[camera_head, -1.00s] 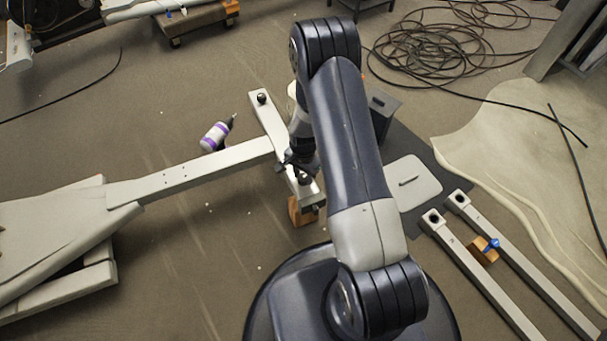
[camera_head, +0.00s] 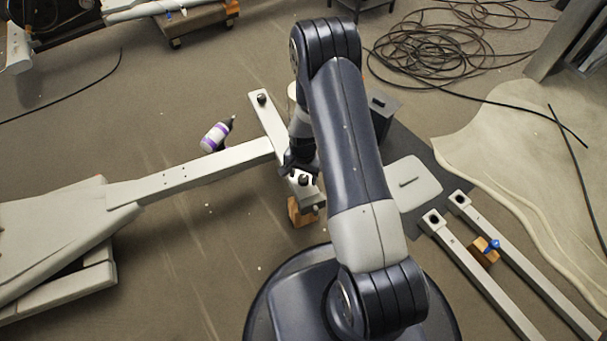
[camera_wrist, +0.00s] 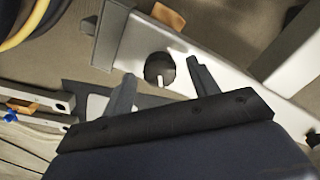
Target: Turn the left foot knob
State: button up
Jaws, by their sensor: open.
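A pale crossbar (camera_head: 272,122) carries a dark round knob near each end. The far knob (camera_head: 262,98) stands clear of my arm. The near knob (camera_head: 304,180) sits beside my gripper (camera_head: 296,168). In the wrist view, the near knob (camera_wrist: 159,67), with a light slot or tab on it, lies between and just beyond the fingertips of my open gripper (camera_wrist: 158,75). The fingers are spread on either side of it, with a gap to each. Whether they are at the knob's height I cannot tell. My arm partly hides the gripper in the head view.
A long pale beam (camera_head: 190,170) runs left from the crossbar. A wooden block (camera_head: 301,212) lies under its near end. A purple and white bottle (camera_head: 215,136) lies behind the beam. Two rails (camera_head: 490,270) and coiled cables (camera_head: 435,55) lie to the right.

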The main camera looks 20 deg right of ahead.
aim_at(304, 178)
notch_tip(304, 178, up, 11)
jog(key=p, duration=0.3)
jog(key=shift+p, duration=0.4)
jog(key=shift+f, duration=0.25)
notch_tip(304, 178, down, 11)
jog(key=b, duration=0.4)
jog(key=shift+f, duration=0.2)
jog(key=shift+r+m, duration=0.4)
jog(key=shift+m, duration=0.6)
